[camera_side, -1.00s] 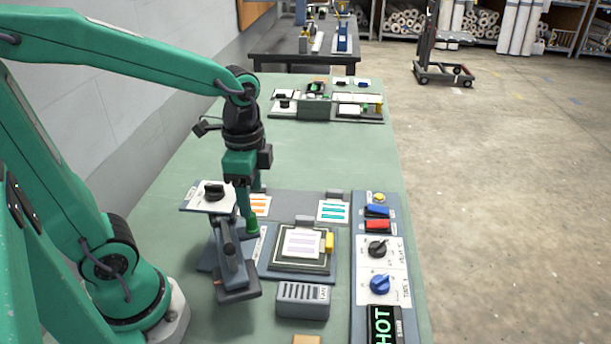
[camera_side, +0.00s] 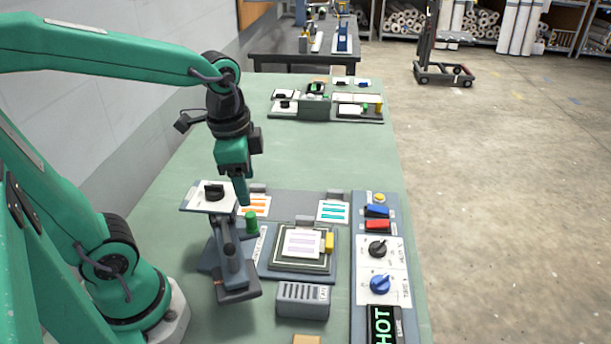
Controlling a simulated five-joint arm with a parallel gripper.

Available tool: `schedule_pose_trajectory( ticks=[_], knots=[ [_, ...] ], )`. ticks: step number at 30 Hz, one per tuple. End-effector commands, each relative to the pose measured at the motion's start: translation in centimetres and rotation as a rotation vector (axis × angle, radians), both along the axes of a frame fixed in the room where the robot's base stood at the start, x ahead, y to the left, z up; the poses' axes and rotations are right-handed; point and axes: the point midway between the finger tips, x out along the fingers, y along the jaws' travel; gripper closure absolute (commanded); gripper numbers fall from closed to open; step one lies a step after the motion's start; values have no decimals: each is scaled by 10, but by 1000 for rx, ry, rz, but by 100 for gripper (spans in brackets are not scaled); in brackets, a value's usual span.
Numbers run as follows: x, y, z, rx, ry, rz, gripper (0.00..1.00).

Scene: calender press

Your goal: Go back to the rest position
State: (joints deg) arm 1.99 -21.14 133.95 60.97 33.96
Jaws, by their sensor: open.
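My gripper (camera_side: 243,200) hangs from my green arm, pointing down, above the left part of the press station. Its fingers end just above and left of a green cylindrical knob (camera_side: 251,222) and appear apart from it. It holds nothing that I can see. The near finger overlaps the far one, so the gap between them is hard to see. Beside it is a white plate with a black knob (camera_side: 214,191), raised on the grey press stand (camera_side: 236,276).
A framed pad (camera_side: 303,244) with a striped sheet and yellow tab lies right of the stand. A grey slotted block (camera_side: 303,299) is in front. The control panel (camera_side: 378,250) has blue and red switches, dials and a HOT display.

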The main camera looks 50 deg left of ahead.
Motion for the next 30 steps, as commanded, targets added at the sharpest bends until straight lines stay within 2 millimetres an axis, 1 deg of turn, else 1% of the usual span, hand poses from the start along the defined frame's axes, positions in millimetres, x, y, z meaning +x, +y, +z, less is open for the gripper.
schedule_pose_trajectory(
  ticks=[9,15,21,30],
  knots=[
    [-16,6,24,-83,-228,359,42],
    [-24,8,33,-150,-329,532,42],
    [-27,9,36,-182,-368,601,42],
    [-27,9,37,-183,-370,605,42]
  ],
)
